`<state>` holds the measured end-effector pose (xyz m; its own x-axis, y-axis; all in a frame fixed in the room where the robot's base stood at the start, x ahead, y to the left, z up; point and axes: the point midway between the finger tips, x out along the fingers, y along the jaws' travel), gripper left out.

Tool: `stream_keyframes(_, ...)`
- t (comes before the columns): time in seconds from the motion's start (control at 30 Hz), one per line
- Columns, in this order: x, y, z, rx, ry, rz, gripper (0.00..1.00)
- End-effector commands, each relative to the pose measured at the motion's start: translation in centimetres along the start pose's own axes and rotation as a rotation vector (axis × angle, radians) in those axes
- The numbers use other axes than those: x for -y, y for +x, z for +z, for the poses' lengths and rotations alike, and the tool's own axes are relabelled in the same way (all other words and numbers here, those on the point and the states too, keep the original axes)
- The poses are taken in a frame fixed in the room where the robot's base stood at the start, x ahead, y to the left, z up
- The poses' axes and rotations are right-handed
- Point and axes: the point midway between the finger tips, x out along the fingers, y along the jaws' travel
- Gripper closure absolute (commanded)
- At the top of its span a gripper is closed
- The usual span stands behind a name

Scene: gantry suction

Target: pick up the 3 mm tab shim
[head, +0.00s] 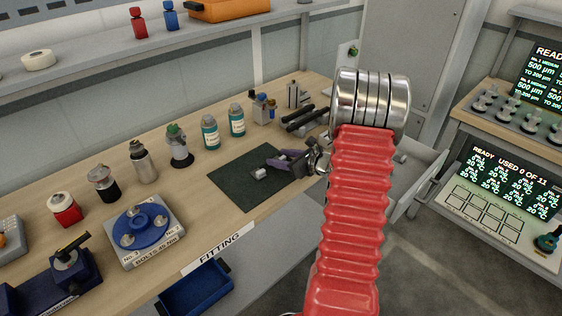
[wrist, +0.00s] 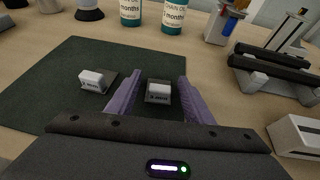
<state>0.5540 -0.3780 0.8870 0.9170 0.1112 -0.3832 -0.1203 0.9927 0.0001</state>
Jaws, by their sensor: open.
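Two small white labelled blocks on dark plates, which look like tab shims, are on the dark green mat (wrist: 45,105) in the wrist view. One tab shim (wrist: 158,91) is between the purple fingers of my gripper (wrist: 160,76), with a gap on each side. The other tab shim (wrist: 93,82) is to the left, outside the left finger. Their labels are too small to read surely, so I cannot tell which is 3 mm. In the head view my gripper (head: 287,160) is low over the mat (head: 232,189), and one white block (head: 260,173) shows beside it.
Teal bottles (head: 210,132) stand behind the mat. A black-railed fixture (wrist: 280,75) and a pale box (wrist: 298,135) are right of the gripper in the wrist view. A blue turntable (head: 143,228) is on the bench to the left. The mat's left part is clear.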

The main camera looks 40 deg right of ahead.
Motion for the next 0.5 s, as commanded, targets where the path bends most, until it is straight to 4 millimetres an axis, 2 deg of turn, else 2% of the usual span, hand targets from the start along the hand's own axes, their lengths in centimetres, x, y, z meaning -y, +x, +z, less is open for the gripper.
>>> stream_keyframes(0.47, 0.02, -0.04, 0.00, 0.000, 0.000, 0.000, 0.53)
stream_keyframes(0.5, 0.02, -0.04, 0.00, 0.000, 0.000, 0.000, 0.56)
